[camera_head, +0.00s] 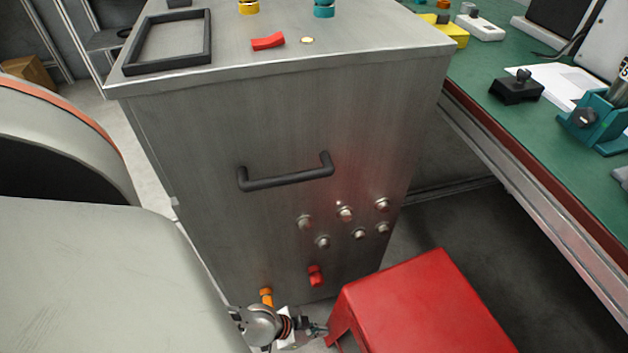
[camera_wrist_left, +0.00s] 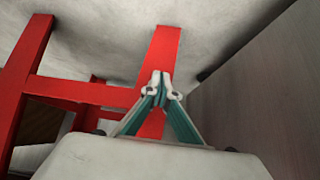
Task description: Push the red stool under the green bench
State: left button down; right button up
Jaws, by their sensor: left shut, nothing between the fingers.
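The red stool (camera_head: 425,308) stands on the floor at the bottom of the head view, close to the metal cabinet's lower right corner. The green bench (camera_head: 545,110) runs along the right side, with dark open floor below its top. My left gripper (camera_head: 316,331) is low at the stool's left side, near a leg. In the left wrist view its fingertips (camera_wrist_left: 160,84) are closed together and empty, in front of a red stool leg (camera_wrist_left: 163,50). I cannot tell whether they touch it. My right gripper is not in view.
A grey metal cabinet (camera_head: 270,130) with a black handle, several knobs and red and orange fittings stands left of the stool. Free floor (camera_head: 455,228) lies between the cabinet, stool and bench. Tools and a white sheet (camera_head: 560,80) lie on the bench top.

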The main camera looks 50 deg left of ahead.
aim_at(330, 328)
pick_arm(q)
jog(key=shift+w+d, duration=1.7)
jog(key=shift+w, duration=2.35)
jog(key=s, duration=0.1)
jog(key=s+a+r+p, duration=0.1)
jog(key=s, duration=0.1)
jog(key=s+a+r+p, duration=0.1)
jog(key=s, duration=0.1)
jog(key=shift+r, duration=0.1)
jog(key=shift+s+a, duration=0.25)
jog(key=shift+s, duration=0.25)
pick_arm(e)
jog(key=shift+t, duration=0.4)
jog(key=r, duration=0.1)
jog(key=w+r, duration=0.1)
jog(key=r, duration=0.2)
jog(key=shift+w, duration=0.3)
